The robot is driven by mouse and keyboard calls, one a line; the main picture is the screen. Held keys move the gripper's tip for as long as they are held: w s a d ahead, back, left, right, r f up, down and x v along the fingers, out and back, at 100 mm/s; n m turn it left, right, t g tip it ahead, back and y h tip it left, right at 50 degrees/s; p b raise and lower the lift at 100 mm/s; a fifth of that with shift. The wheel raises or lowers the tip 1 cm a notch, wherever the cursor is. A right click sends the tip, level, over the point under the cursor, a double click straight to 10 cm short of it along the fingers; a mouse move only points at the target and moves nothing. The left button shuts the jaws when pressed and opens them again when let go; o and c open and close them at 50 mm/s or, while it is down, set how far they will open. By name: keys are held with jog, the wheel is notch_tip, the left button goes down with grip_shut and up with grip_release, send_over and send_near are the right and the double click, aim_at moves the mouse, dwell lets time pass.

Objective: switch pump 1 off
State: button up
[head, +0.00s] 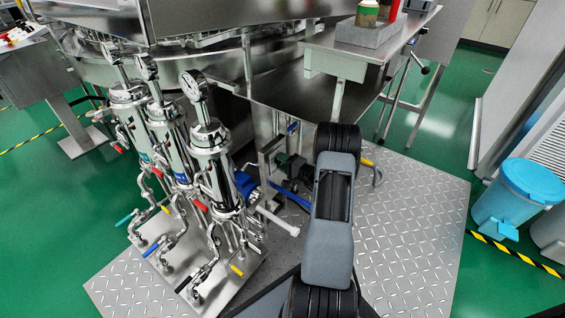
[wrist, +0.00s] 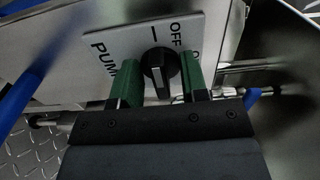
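A black rotary knob (wrist: 161,62) with a pale pointer stripe sits on a light label plate (wrist: 118,38) in the wrist view. The plate reads "PUMP" and "OFF"; another word at the right is partly covered by a finger. My gripper (wrist: 160,76) has a green finger on either side of the knob, with visible gaps to it. It is open. The stripe runs roughly up and down in the picture; which label it marks is unclear. In the head view, my gripper (head: 287,166) is low beside the steel frame, and the knob cannot be made out.
Several steel cylinders with gauges (head: 210,140) and coloured valve handles stand left of my arm. A blue motor (head: 245,185) is close to my gripper. A steel table (head: 335,65) is behind. Treadplate floor (head: 410,220) is clear at the right; a blue bin (head: 520,190) stands beyond it.

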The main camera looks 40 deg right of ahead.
jog(key=p+v, duration=0.3)
jog(key=v, duration=1.1)
dwell(0.4)
